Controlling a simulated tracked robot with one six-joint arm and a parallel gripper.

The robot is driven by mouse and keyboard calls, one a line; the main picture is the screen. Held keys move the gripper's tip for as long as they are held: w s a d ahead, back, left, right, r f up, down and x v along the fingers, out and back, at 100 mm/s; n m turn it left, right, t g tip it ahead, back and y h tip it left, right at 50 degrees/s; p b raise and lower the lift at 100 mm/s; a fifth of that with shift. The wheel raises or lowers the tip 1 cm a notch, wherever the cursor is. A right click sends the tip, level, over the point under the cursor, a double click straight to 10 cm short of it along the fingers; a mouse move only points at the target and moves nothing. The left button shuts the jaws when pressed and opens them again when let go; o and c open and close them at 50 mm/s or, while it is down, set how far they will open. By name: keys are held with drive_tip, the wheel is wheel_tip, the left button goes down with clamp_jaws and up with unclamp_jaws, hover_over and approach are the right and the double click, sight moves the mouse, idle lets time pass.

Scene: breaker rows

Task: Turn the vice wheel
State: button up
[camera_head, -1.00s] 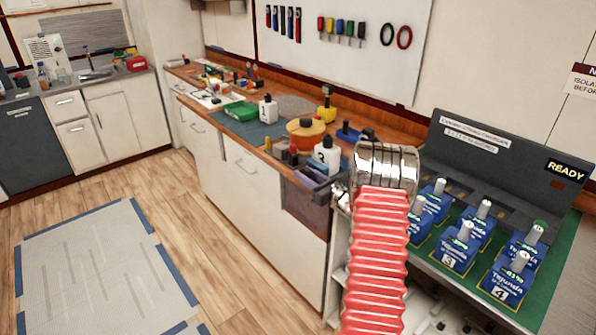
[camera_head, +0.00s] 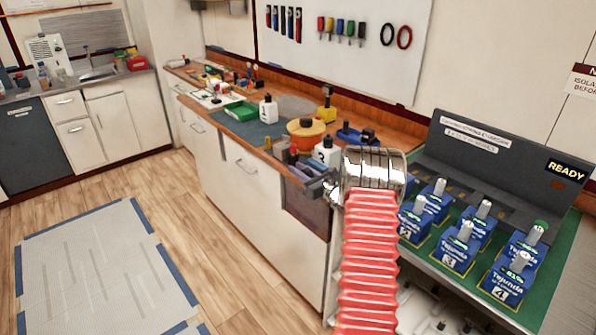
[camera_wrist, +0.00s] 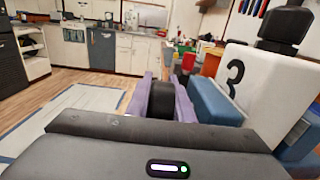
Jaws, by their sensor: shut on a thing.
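The vice wheel seems to be the dark, thick disc (camera_wrist: 162,102) seen nearly edge-on in the wrist view. My gripper (camera_wrist: 163,84) has its two lavender fingers on either side of it, shut on it. In the head view my gripper (camera_head: 297,172) reaches over the near end of the wooden bench, low beside a white bottle (camera_head: 327,152). The wheel is small there and partly hidden among the fingers and bench items. A blue block (camera_wrist: 215,103) stands just right of the fingers in the wrist view; I cannot tell whether it belongs to the vice.
The white bottle marked 3 (camera_wrist: 265,85) stands close on the right in the wrist view. An orange-topped round container (camera_head: 306,132) and a green tray (camera_head: 241,111) are farther along the bench. The floor at left is clear.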

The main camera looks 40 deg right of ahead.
drive_tip(key=shift+a, duration=0.25)
clamp_jaws()
drive_tip(key=shift+d, duration=0.2)
drive_tip(key=shift+f+g, duration=0.1)
drive_tip(key=shift+g, duration=0.3)
drive_tip(key=shift+s+f+g, duration=0.1)
drive_tip(key=shift+f+g, duration=0.2)
drive_tip(key=shift+g, duration=0.6)
drive_tip(key=shift+w+f+g, duration=0.1)
drive_tip(key=shift+f+g, duration=0.15)
drive_tip(key=shift+g, duration=0.65)
drive_tip(key=shift+s+f+g, duration=0.1)
drive_tip(key=shift+f+g, duration=0.2)
drive_tip(key=shift+g, duration=0.6)
drive_tip(key=shift+f+g, duration=0.15)
drive_tip(key=shift+g, duration=0.15)
